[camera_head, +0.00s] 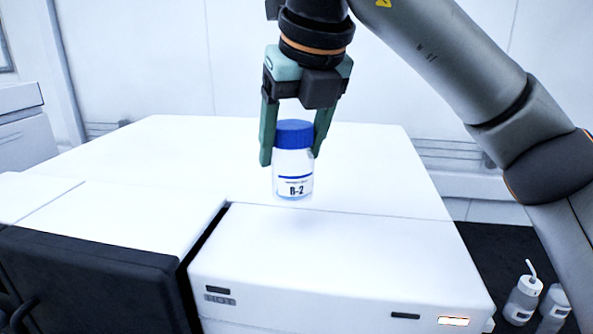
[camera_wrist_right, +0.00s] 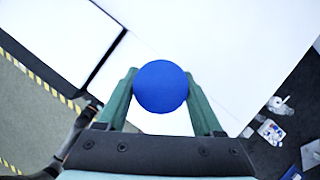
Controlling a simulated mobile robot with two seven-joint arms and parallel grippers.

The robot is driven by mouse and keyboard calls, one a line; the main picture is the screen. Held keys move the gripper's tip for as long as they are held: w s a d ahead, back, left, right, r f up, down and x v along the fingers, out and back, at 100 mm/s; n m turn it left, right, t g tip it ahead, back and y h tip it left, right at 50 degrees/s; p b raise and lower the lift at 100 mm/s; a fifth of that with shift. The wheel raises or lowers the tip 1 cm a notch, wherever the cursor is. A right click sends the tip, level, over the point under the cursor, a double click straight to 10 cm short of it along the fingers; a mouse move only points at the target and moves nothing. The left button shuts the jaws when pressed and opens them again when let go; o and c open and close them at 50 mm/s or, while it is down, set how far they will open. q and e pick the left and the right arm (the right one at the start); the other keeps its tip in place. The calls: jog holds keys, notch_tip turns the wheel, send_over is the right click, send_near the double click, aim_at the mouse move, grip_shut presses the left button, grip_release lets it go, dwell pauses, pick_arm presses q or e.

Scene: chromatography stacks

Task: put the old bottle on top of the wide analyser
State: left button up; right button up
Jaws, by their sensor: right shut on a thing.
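A clear bottle with a blue cap and a label reading B-2 (camera_head: 294,165) hangs upright between the fingers of my right gripper (camera_head: 293,147). The right gripper is shut on it near the cap. In the right wrist view the blue cap (camera_wrist_right: 160,87) sits between the green fingers (camera_wrist_right: 162,100). The bottle is over the white top of the wide analyser (camera_head: 380,175); I cannot tell whether its base touches or is slightly above. My left gripper is not in view.
A lower white unit with a dark front (camera_head: 95,275) stands at left, across a dark gap. A wash bottle (camera_head: 522,300) and another bottle (camera_head: 554,306) stand on the dark surface at lower right. The analyser's top is otherwise clear.

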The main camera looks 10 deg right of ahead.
aim_at(296, 169)
jog(key=f, duration=0.3)
jog(key=shift+w+d+f, duration=0.2)
jog(key=shift+w+d, duration=0.1)
jog(key=shift+d, duration=0.05)
jog(key=shift+f, duration=0.3)
jog(key=shift+f, duration=0.1)
jog(key=o, duration=1.4)
jog(key=shift+o, duration=0.2)
jog(key=shift+r, duration=0.25)
jog(key=p+v, duration=0.1)
jog(key=v, duration=1)
jog(key=shift+s+r, duration=0.2)
jog(key=shift+r, duration=0.1)
